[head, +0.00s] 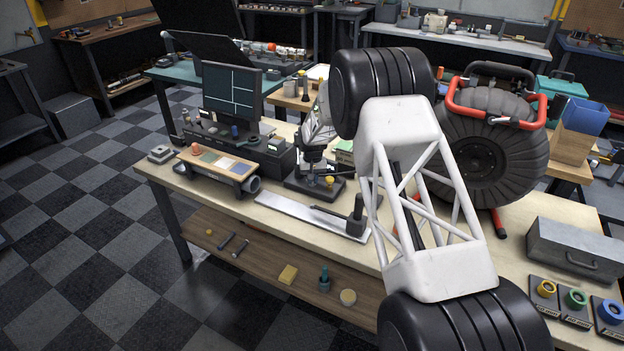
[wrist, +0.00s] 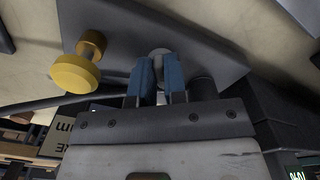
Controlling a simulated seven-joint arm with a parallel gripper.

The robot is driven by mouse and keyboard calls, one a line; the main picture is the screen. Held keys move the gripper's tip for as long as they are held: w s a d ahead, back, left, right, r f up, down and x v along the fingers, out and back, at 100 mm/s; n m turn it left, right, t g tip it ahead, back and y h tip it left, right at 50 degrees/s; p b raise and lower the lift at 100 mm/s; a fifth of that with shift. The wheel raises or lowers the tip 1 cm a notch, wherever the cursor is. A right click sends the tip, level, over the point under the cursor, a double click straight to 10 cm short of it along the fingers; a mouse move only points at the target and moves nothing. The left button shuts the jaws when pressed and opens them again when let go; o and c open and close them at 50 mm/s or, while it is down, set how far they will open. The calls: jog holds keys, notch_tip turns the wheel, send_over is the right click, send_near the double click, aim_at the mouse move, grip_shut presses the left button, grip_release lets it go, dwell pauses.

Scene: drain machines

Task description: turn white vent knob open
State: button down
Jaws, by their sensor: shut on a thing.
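In the wrist view, the blue fingers of my gripper (wrist: 163,78) are shut on a small pale knob, the white vent knob (wrist: 160,52). Only its rounded end shows between and beyond the fingertips; the fingers hide the rest, so I cannot tell how far it is turned. The knob stands on a dark grey plate (wrist: 118,38). In the head view, my gripper (head: 312,168) reaches down over the small dark base (head: 299,186) on the workbench, and the white knob is hidden there.
A yellow knob (wrist: 76,73) stands on the same plate, left of my fingers. A dark rod runs beside the plate's edge. On the bench are a monitor (head: 232,88), a metal strip with a black handle (head: 355,217), a large drum machine (head: 483,160) and a grey metal box (head: 575,250).

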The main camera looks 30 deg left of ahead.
jog(key=n, duration=0.5)
jog(key=shift+w+d+n, duration=0.1)
jog(key=shift+w+n, duration=0.05)
jog(key=shift+n, duration=0.15)
jog(key=n, duration=0.5)
jog(key=shift+w, duration=0.15)
jog(key=shift+n, duration=0.3)
jog(key=c, duration=1.2)
grip_release()
jog(key=shift+o, duration=0.2)
jog(key=shift+r, duration=0.15)
jog(key=shift+r, duration=3.8)
jog(key=shift+d, duration=0.1)
